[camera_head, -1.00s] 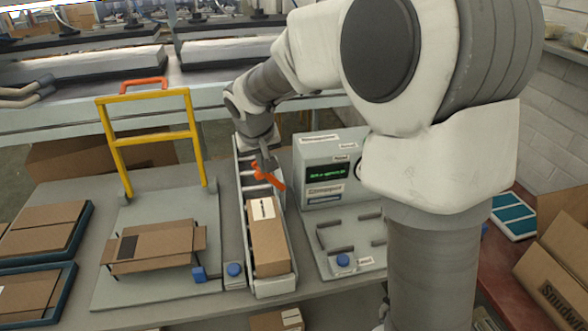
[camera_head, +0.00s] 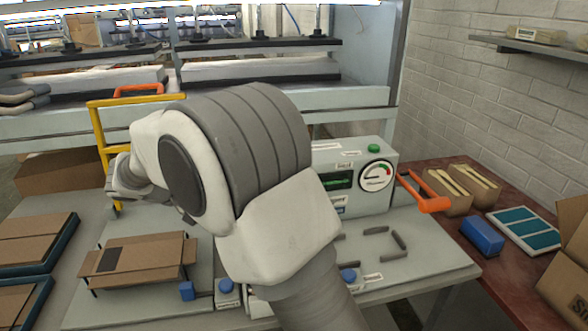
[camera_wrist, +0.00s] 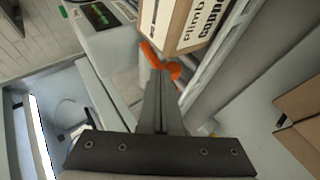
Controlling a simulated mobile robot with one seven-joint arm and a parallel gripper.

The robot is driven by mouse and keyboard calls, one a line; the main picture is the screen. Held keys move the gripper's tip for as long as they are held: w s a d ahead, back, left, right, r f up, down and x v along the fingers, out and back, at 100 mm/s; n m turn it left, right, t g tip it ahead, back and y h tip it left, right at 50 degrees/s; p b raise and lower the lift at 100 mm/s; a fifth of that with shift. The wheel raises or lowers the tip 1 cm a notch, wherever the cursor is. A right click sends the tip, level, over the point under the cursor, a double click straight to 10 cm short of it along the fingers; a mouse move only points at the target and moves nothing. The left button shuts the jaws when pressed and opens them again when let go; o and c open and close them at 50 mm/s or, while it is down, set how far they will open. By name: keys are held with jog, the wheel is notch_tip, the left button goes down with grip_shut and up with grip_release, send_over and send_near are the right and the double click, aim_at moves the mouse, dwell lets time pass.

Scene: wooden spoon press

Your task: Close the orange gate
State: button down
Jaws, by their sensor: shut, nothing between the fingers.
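The orange gate (camera_wrist: 158,62) shows in the wrist view as a bent orange piece at the chute, just beyond my fingertips. My gripper (camera_wrist: 161,77) is shut and empty, its tips close to the gate; I cannot tell whether they touch it. A cardboard box (camera_wrist: 190,22) with a white printed label lies in the chute just past the gate. How far the gate is swung across the chute is unclear.
A grey tester (camera_head: 362,190) with a dial and an orange lever (camera_head: 425,192) stands right of my arm. A yellow frame (camera_head: 97,125) with an orange handle (camera_head: 138,89) stands left, behind an open carton (camera_head: 140,260). A blue block (camera_head: 482,236) lies at right.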

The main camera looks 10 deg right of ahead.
jog(key=shift+a+f+h+b, duration=0.2)
jog(key=shift+f+h, duration=0.25)
jog(key=shift+f, duration=0.1)
jog(key=shift+a+f+h+b, duration=0.15)
jog(key=shift+f+h, duration=0.3)
jog(key=shift+f, duration=0.1)
